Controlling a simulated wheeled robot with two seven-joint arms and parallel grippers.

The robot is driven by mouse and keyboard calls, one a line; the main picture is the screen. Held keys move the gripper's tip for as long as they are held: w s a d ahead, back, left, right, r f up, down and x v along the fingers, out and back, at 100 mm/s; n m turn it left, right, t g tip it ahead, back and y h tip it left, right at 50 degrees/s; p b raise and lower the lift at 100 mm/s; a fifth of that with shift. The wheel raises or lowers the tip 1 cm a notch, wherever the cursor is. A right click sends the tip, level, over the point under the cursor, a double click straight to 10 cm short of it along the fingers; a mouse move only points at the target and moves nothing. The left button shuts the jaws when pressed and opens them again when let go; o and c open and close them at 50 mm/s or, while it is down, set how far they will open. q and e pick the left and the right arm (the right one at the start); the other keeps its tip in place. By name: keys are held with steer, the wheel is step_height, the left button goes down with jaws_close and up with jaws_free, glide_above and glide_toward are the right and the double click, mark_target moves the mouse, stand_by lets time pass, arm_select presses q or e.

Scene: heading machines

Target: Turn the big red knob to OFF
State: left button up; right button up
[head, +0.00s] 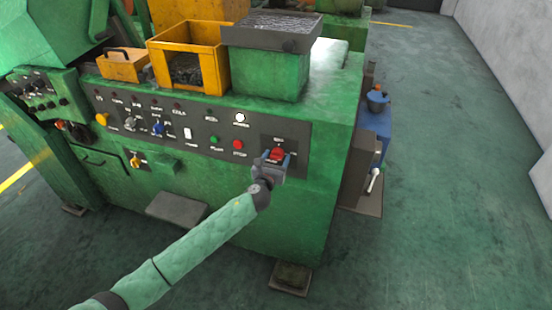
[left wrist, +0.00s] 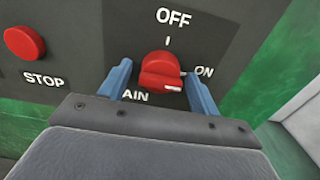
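The big red knob (head: 277,154) is at the right end of the dark control panel on the green machine. In the left wrist view the red knob (left wrist: 158,68) has OFF printed above it and ON to its right. Its white mark lies at the lower right, below the ON label. My left gripper (head: 272,168) is at the knob, and in the left wrist view its two blue fingers (left wrist: 160,88) stand open on either side of it. A gap shows at the left finger; whether the right one touches I cannot tell. My right gripper is out of view.
A red STOP button (left wrist: 24,43) is left of the knob. The panel (head: 200,125) carries several other buttons and knobs. A yellow bin (head: 205,45) and a green box (head: 262,75) stand on the machine. Open floor (head: 440,200) lies at right.

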arm_select(q)
steer(key=c, duration=0.8)
steer(key=shift+c, duration=0.2)
